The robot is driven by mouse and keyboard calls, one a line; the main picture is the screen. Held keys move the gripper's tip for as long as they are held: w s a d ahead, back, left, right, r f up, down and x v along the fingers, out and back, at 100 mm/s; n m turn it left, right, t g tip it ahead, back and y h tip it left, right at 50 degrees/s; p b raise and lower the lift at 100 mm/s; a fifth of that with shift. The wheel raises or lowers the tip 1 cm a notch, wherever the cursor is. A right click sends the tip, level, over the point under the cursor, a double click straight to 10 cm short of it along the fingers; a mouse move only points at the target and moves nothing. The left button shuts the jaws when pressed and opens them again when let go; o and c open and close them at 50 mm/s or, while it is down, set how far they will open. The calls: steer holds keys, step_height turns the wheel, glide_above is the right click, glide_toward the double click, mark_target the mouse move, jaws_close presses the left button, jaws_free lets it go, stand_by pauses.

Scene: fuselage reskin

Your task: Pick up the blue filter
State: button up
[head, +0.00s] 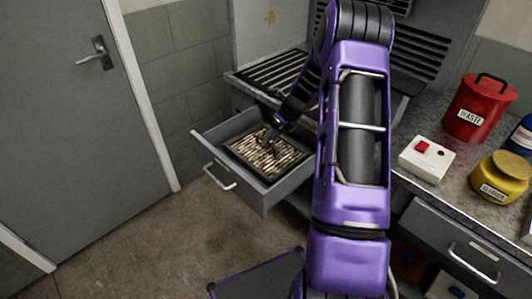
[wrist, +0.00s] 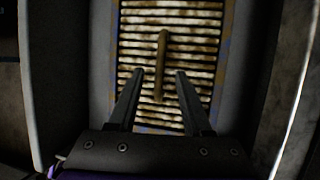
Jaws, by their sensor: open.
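The filter (head: 263,158) lies in the open drawer, a pleated panel with stained cream and brown ridges and a dark frame. In the wrist view the filter (wrist: 205,48) fills the middle, and thin bluish strips show along its edges. A narrow brown bar (wrist: 162,50) runs lengthwise over the middle of the pleats. My gripper (head: 268,138) is over the filter, pointing down into the drawer. In the wrist view my gripper (wrist: 160,73) is open, with one finger on each side of the bar. Whether the fingers touch the bar or filter I cannot tell.
The grey drawer (head: 252,191) is pulled out, its walls close around the filter. A slatted grille (head: 272,74) is above and behind it. On the counter at right stand a red waste can (head: 477,112), a white switch box (head: 425,160) and a yellow jar (head: 497,182). Floor at left is clear.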

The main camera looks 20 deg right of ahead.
steer(key=shift+w+a+f, duration=0.15)
steer(key=shift+f, duration=0.3)
jaws_close()
stand_by(1.1)
